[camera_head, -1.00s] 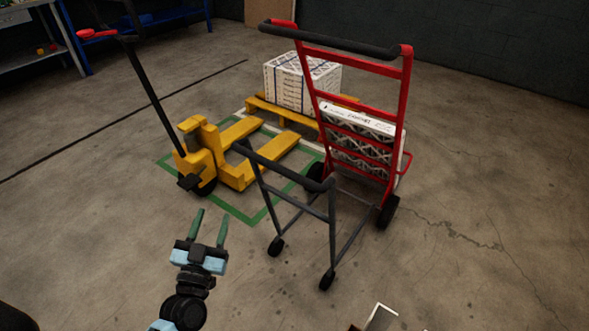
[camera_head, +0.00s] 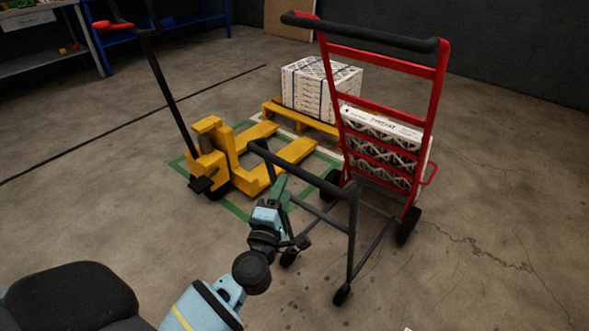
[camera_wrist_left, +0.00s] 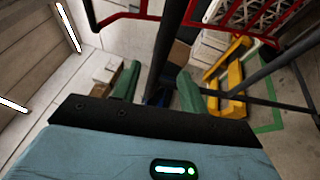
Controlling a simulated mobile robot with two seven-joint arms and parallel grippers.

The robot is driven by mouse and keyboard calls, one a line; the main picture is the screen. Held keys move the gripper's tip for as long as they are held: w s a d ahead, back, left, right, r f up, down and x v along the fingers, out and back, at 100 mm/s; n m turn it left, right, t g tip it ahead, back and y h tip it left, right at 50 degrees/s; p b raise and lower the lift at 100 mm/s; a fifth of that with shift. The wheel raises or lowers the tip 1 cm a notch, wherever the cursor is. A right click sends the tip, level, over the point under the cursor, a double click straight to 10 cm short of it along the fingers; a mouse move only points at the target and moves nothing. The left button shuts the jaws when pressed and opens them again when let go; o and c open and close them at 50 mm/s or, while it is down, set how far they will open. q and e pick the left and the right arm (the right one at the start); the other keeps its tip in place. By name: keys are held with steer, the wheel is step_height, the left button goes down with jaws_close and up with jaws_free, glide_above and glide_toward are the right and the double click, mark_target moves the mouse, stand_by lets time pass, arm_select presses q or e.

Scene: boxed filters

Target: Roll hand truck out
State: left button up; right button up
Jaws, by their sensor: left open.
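The red hand truck (camera_head: 436,95) leans back on a grey caster frame, with a black top handle (camera_head: 370,43) and dark wheels. Several white boxed filters (camera_head: 378,150) are stacked on it. The frame's lower black crossbar (camera_head: 296,171) faces me. My left gripper (camera_head: 280,188) is open near this bar's left part, reaching up from below. In the left wrist view, a dark bar (camera_wrist_left: 166,45) runs between the two green fingers of the gripper (camera_wrist_left: 158,83); I cannot tell whether they touch it. The red hand truck rails (camera_wrist_left: 125,14) show beyond. My right gripper is not in view.
A yellow pallet jack (camera_head: 204,165) stands left of the hand truck on a green floor outline. Behind it, a yellow pallet (camera_head: 272,114) carries a strapped white carton stack (camera_head: 322,88). A blue workbench stands at the back left. Floor at the right is clear.

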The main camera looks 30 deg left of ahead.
mark_target(290, 172)
arm_select(q)
steer(key=x, duration=0.7)
steer(key=shift+w+b, duration=0.25)
steer(key=shift+b, duration=0.1)
jaws_close()
